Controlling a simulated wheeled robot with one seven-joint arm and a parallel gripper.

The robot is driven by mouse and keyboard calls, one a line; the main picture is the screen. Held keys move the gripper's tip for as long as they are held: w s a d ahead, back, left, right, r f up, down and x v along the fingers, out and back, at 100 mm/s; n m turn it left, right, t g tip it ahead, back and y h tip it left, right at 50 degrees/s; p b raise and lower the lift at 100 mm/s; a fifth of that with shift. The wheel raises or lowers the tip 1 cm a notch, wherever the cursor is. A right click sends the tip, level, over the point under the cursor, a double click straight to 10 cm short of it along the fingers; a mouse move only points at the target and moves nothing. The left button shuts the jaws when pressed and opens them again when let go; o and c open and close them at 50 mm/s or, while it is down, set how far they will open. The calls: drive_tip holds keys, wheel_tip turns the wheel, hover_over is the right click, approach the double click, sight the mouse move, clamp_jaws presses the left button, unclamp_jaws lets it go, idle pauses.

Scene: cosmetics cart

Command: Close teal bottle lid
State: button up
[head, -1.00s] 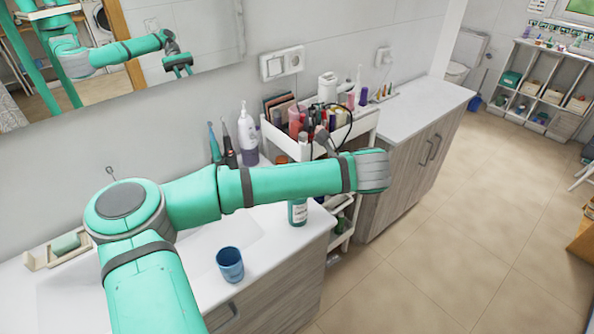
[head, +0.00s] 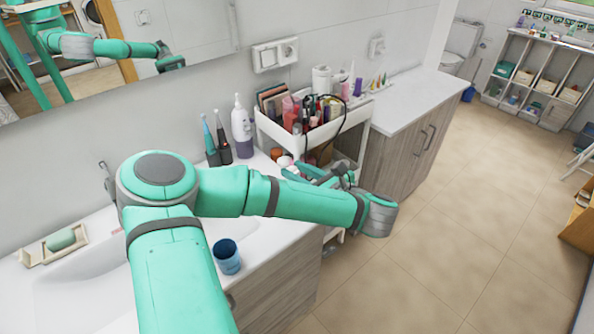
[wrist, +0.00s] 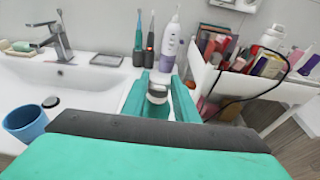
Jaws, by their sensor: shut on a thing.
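My gripper (wrist: 159,98) has its two teal fingers on either side of a small white and grey cap-like piece (wrist: 157,91), and is shut on it; I take this piece to be the lid. In the head view my gripper (head: 318,174) is low beside the cart, over the right end of the counter, partly hidden by my forearm. The teal bottle is not clearly visible in either current view. My arm and wrist cover the area below the fingers, so I cannot tell whether the lid touches the bottle.
The white cart (head: 338,128) full of cosmetics stands to the right of the gripper. A blue cup (head: 227,257) is near the counter's front edge. The sink (wrist: 72,80) is at left.

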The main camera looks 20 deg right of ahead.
drive_tip(key=shift+f, duration=0.15)
drive_tip(key=o, duration=1.1)
drive_tip(key=shift+c, duration=0.2)
drive_tip(key=shift+v, duration=0.95)
drive_tip(key=v, duration=0.9)
drive_tip(key=shift+w+d, duration=0.1)
